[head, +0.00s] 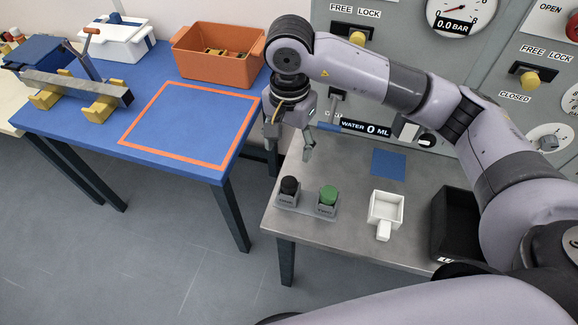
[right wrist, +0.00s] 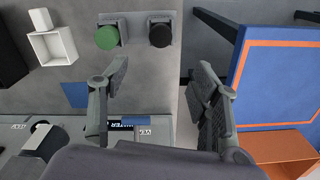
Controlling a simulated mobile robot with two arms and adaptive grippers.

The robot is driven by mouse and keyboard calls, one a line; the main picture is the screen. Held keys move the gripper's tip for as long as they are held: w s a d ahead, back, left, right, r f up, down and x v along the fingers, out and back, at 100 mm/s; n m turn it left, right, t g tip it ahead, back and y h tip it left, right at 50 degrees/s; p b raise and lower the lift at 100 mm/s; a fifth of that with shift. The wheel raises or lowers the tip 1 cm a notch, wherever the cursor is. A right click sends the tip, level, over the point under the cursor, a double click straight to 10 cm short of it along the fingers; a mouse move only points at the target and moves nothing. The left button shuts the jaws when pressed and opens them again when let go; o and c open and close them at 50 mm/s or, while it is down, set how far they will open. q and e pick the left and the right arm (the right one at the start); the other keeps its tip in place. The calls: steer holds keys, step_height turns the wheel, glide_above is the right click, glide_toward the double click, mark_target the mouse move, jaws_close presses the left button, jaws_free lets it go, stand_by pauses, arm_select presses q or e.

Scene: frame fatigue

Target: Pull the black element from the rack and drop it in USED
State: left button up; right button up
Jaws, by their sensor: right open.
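The black element (head: 289,186) stands upright in the left seat of a small grey rack (head: 307,204) on the metal table. A green element (head: 328,195) stands in the right seat. In the right wrist view the black element (right wrist: 160,34) and the green element (right wrist: 107,38) show from above. My right gripper (head: 289,143) is open and empty, above the table and behind the rack, apart from both elements. Its two fingers (right wrist: 160,88) are spread in the right wrist view. A dark bin (head: 455,220) stands at the table's right, its label mostly hidden. My left gripper is not in view.
A white open box (head: 386,208) and a blue square (head: 388,163) lie right of the rack. A grey panel with valves and gauges (head: 456,20) rises behind the table. A blue table (head: 190,124) at left holds an orange bin (head: 217,57) and a yellow-footed stand (head: 75,90).

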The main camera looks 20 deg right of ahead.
mark_target(289, 182)
step_height(289, 182, down, 14)
steer(key=p, duration=0.3)
steer(key=shift+r, duration=0.1)
steer(key=shift+r, duration=0.1)
jaws_close()
stand_by(1.1)
